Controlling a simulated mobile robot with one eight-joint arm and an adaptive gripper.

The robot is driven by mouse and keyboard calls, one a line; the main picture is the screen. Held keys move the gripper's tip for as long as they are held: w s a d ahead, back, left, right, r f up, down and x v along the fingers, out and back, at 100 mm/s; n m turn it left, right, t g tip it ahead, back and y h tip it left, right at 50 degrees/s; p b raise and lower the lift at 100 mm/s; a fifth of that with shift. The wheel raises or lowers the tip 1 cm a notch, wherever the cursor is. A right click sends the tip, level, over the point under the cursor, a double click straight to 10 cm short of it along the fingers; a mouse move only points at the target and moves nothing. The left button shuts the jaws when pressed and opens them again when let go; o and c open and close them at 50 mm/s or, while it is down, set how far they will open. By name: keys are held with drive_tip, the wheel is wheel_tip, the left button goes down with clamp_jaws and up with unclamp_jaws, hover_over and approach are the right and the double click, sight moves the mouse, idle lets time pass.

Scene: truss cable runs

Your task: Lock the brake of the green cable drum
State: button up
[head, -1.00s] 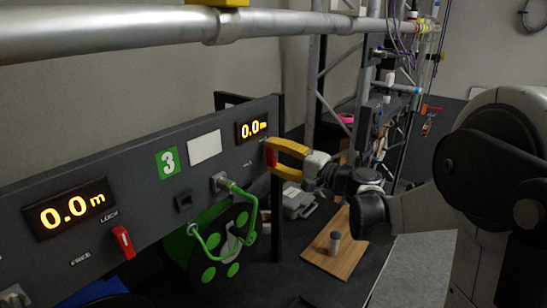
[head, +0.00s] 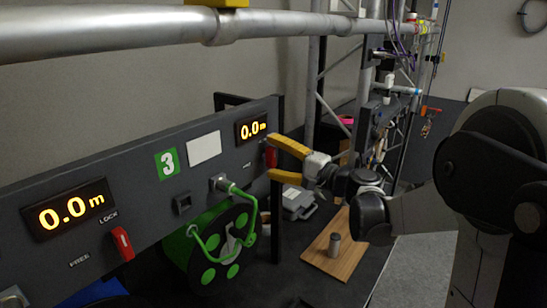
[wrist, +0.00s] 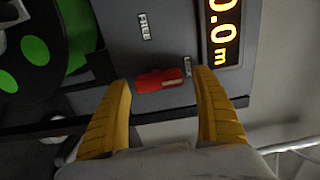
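The green cable drum (head: 222,243) stands under the dark panel (head: 140,190), below a green number 3 sign (head: 167,163). A green crank (head: 238,190) comes out of the panel above it. To the right is a red brake lever (head: 271,157) below a 0.0 m display. My gripper (head: 271,157) is open at this lever, one yellow finger above and one below in the head view. In the wrist view the red lever (wrist: 160,79) lies between the spread fingers, with gaps on both sides. Its pale end is by the LOCK label (wrist: 187,67); the FREE label (wrist: 143,25) is farther off.
Another red lever (head: 122,243) and 0.0 m display (head: 70,208) are on the panel's left. A dark post (head: 277,220) stands below my gripper. A wooden board (head: 333,260) with a small cylinder (head: 334,245) lies behind. A thick pipe (head: 120,32) crosses above.

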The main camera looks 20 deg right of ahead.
drive_tip(key=v, duration=1.2)
drive_tip(key=s+a+f+n+g+h+b, duration=0.4)
drive_tip(key=s+a+f+n+g+b, duration=0.15)
drive_tip(key=s+a+f, duration=0.5)
drive_tip(key=s+d+f+n+g+h+b, duration=0.2)
drive_tip(key=s+f+n+h, duration=0.3)
drive_tip(key=s+f, duration=0.5)
drive_tip(key=shift+d+f+h+b, duration=0.3)
drive_tip(key=shift+f+h+b, duration=0.15)
drive_tip(key=shift+h+b, duration=0.3)
